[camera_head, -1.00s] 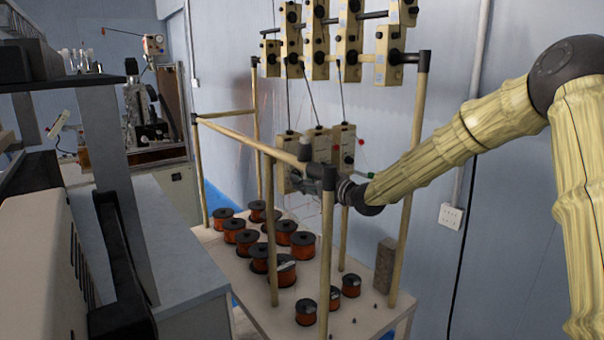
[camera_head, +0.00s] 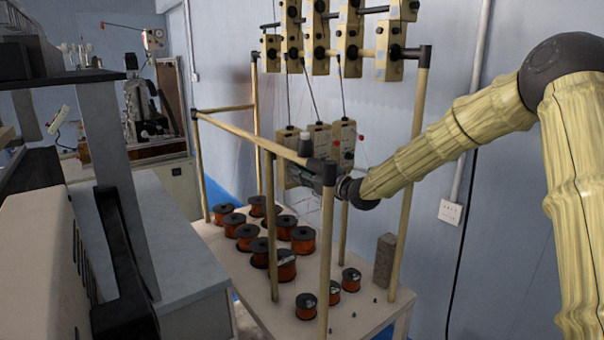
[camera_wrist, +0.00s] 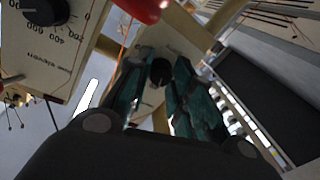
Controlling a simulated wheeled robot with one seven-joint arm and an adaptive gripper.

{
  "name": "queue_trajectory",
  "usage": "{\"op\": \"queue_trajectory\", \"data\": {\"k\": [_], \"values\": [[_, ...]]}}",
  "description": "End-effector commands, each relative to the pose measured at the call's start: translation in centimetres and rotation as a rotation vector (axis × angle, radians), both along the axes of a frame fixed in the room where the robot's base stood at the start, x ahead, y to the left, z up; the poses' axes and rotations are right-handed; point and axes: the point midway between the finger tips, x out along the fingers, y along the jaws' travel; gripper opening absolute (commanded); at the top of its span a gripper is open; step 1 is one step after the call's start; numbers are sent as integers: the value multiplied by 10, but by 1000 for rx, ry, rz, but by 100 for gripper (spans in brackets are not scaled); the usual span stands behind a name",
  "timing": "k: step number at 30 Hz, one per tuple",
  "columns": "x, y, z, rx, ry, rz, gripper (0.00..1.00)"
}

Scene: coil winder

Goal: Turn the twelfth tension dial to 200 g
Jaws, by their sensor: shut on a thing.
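Several beige tension boxes with dark dials hang on the wooden rack. A lower row holds three of them, including the right one (camera_head: 343,140). My gripper (camera_head: 320,172) is at the front of this lower row, partly hidden by a rack post. In the wrist view, my gripper's teal fingers (camera_wrist: 160,80) are closed around a black dial knob (camera_wrist: 159,71) on a beige tension box (camera_wrist: 182,32). The fingers cover this dial's scale, so its setting cannot be read. A neighbouring box (camera_wrist: 62,52) at upper left shows a printed scale and its own black knob (camera_wrist: 45,10).
A red ball (camera_wrist: 147,8) sits close above the fingers. The rack's front post (camera_head: 326,245) and rail (camera_head: 250,138) stand near my gripper. Copper wire spools (camera_head: 303,240) crowd the table (camera_head: 262,300) below. A grey machine (camera_head: 180,270) stands at left.

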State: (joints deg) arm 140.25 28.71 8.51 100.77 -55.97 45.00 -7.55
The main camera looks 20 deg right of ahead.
Motion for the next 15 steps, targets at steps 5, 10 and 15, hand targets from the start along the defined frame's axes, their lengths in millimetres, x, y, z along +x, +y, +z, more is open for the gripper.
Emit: {"op": "queue_trajectory", "data": {"k": [5, 10, 15], "values": [[0, 0, -1, -45, -18, -1, 0], [0, 0, -3, -139, -53, -1, 0], [0, 1, -3, -264, -99, -1, 0]]}}
